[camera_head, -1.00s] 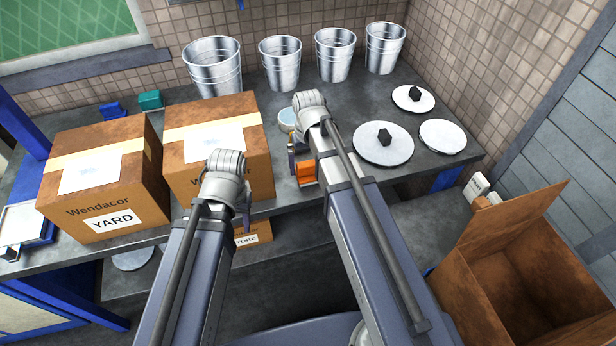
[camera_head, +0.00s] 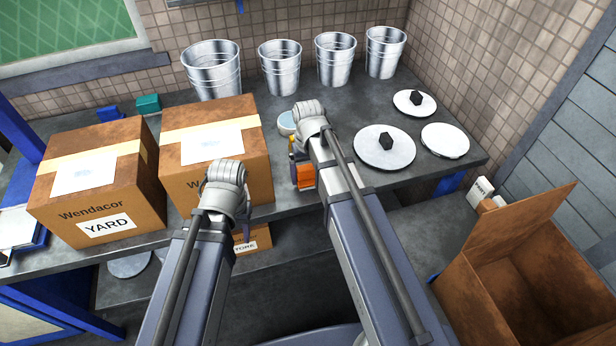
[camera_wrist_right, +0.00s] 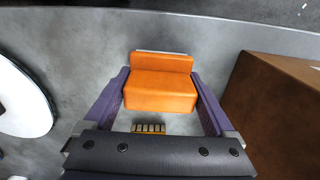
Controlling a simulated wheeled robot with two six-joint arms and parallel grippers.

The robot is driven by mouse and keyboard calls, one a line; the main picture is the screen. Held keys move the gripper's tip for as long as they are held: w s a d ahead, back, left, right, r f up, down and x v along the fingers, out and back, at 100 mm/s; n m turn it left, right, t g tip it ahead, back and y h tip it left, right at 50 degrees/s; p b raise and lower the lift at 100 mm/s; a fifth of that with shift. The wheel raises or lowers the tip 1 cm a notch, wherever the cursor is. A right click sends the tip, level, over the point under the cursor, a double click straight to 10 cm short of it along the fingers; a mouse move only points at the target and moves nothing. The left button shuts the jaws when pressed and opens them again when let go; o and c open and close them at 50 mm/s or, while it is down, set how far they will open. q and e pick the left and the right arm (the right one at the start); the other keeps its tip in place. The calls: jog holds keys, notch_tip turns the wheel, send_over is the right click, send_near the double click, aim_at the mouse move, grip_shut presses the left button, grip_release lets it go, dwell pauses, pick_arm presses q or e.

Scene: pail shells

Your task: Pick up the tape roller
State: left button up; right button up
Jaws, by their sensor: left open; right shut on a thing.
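The tape roller shows as an orange block (camera_wrist_right: 160,85) with a pale strip along its far edge. It sits between the purple fingers of my right gripper (camera_wrist_right: 159,90), which is shut on it. In the head view the orange part (camera_head: 305,177) shows beside my right wrist, near the front edge of the bench; my arm hides the rest. Whether it touches the bench is unclear. My left gripper (camera_head: 244,228) is open in front of the cardboard boxes, mostly hidden by its own wrist.
Two cardboard boxes (camera_head: 97,215) stand left on the grey bench (camera_head: 355,107). Several metal pails (camera_head: 280,70) line the back. Lids (camera_head: 372,153) lie to the right. A pale round thing (camera_head: 286,123) is behind my right wrist. An open carton (camera_head: 490,262) stands lower right.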

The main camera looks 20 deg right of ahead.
jog(key=shift+c, duration=1.4)
notch_tip(320, 180, up, 10)
jog(key=p, duration=1)
jog(key=shift+r, duration=0.1)
